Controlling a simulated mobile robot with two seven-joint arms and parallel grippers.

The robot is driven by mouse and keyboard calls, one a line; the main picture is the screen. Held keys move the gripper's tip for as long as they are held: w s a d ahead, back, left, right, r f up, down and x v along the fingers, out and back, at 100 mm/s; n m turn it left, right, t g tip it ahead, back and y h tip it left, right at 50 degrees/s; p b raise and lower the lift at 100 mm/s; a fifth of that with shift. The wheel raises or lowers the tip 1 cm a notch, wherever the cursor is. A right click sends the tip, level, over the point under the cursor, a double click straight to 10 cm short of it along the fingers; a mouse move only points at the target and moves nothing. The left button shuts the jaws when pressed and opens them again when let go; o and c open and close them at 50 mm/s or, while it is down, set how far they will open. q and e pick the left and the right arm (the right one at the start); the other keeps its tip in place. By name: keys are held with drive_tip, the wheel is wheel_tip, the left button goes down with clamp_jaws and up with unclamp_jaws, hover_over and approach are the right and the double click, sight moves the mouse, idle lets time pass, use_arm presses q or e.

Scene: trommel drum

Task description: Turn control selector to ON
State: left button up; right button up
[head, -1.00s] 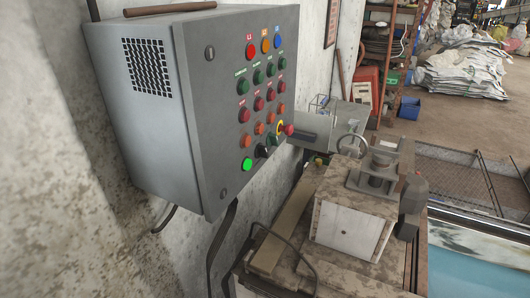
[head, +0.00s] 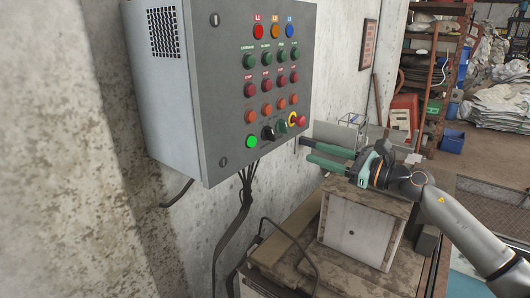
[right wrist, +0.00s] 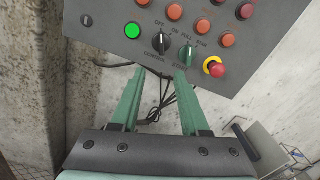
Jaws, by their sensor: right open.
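The control selector (head: 268,132) is a black knob low on the grey control box's front panel. It also shows in the right wrist view (right wrist: 162,42), with OFF and ON lettering above it and CONTROL below. Which setting it points to is hard to read. A green selector knob (right wrist: 186,54) sits just right of it. My right gripper (head: 307,150) is open and empty, to the right of and a little below the selector, apart from the panel. In the right wrist view its two green fingers (right wrist: 160,75) point toward the panel below the knobs. My left gripper is not in view.
A lit green button (head: 251,142) is left of the selector, and a red emergency stop (head: 300,120) with a yellow ring is to the right. Rows of buttons and lamps lie above. Black cables (head: 246,190) hang below the box.

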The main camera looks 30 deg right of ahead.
sight(274, 136)
drive_tip(key=shift+n, duration=0.8)
drive_tip(key=p+x, duration=0.1)
drive_tip(key=x, duration=0.3)
drive_tip(key=p+x, duration=0.1)
drive_tip(key=x, duration=0.2)
drive_tip(key=r+p+x, duration=0.1)
drive_tip(key=x, duration=0.3)
drive_tip(key=shift+w+a+r, duration=0.1)
drive_tip(key=shift+w+a, duration=0.05)
drive_tip(key=shift+w, duration=0.1)
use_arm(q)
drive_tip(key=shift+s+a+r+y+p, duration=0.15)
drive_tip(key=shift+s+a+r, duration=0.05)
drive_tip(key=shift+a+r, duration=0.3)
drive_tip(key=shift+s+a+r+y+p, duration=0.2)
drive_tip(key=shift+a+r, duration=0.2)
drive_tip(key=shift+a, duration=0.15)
use_arm(e)
drive_tip(key=shift+w+a, duration=0.25)
drive_tip(key=shift+w, duration=0.25)
clamp_jaws()
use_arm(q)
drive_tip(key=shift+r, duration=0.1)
